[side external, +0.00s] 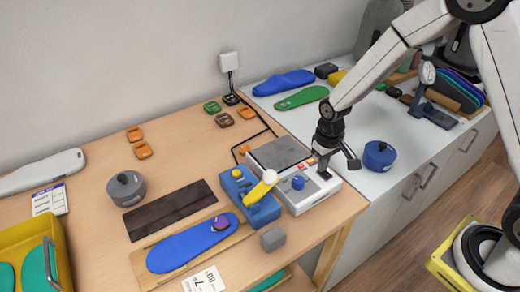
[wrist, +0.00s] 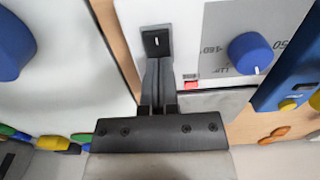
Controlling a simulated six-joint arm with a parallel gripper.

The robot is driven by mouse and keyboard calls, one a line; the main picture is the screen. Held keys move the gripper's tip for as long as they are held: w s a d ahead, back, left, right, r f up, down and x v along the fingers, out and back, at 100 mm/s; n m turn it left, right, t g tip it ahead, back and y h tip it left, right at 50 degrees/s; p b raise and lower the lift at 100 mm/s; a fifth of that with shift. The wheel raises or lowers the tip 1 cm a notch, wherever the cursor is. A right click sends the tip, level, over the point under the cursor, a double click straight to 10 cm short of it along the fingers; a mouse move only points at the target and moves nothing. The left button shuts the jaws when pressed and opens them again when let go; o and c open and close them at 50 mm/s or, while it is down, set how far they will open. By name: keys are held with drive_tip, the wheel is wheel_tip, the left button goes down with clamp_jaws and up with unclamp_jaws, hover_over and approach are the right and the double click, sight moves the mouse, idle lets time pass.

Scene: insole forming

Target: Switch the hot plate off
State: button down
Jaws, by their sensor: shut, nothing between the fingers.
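The hot plate (side external: 322,192) is a white unit with a dark grey heating top and a front panel. Its blue knob (side external: 298,183) also shows in the wrist view (wrist: 250,53), on a grey dial with printed numbers. A small red part (wrist: 190,85), perhaps a switch or lamp, sits at the panel's edge near the heating top. My gripper (side external: 323,173) is shut and empty, pointing down at the hot plate's right side. In the wrist view my gripper (wrist: 156,42) is left of the knob and red part. Whether it touches the housing cannot be told.
A blue press with a yellow handle (side external: 262,187) stands directly left of the hot plate. A blue pot (side external: 380,155) stands right of it on the white counter. A black cable (side external: 262,118) runs behind to the wall socket.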

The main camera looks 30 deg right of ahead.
drive_tip(key=shift+r, duration=3.45)
drive_tip(key=s+d+r+t, duration=0.1)
drive_tip(key=s+r+t, duration=0.1)
drive_tip(key=s, duration=1)
drive_tip(key=shift+d+r+t, duration=0.2)
drive_tip(key=shift+d+t, duration=0.05)
drive_tip(key=shift+t, duration=0.05)
